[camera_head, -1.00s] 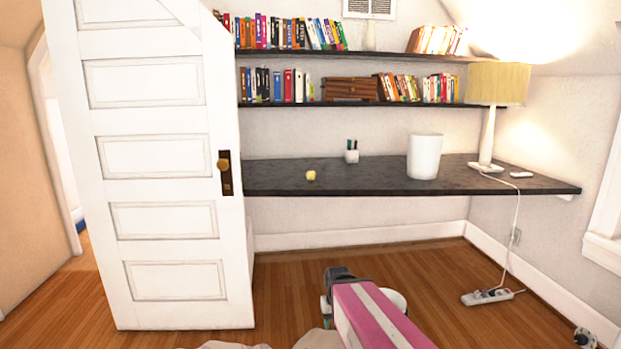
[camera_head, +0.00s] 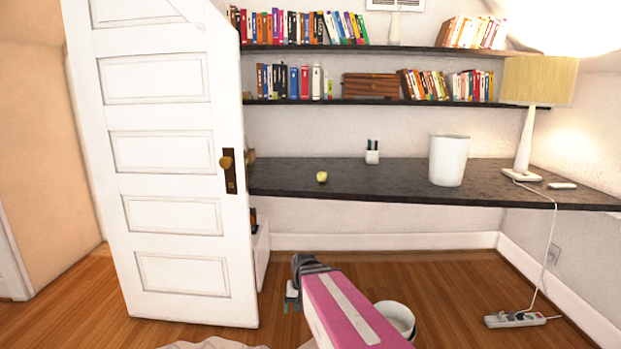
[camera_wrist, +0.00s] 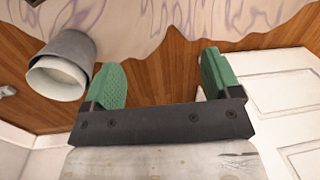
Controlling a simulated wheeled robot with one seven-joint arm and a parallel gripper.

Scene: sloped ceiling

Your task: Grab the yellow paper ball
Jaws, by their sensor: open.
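The yellow paper ball (camera_head: 322,177) is small and rests on the dark wall desk (camera_head: 290,184), near its front edge, left of the middle. My gripper (camera_head: 290,296) is low in front of the desk, below the ball and apart from it. In the wrist view my gripper (camera_wrist: 160,85) has its two green fingers wide apart with nothing between them. The ball does not show in the wrist view.
An open white door (camera_head: 170,200) stands left of the desk. A pen cup (camera_head: 372,156), a white bin (camera_head: 448,160) and a lamp (camera_head: 530,130) are on the desk. Shelves of books hang above. A grey and white bucket (camera_wrist: 62,65) and a patterned rug (camera_wrist: 150,25) are on the floor.

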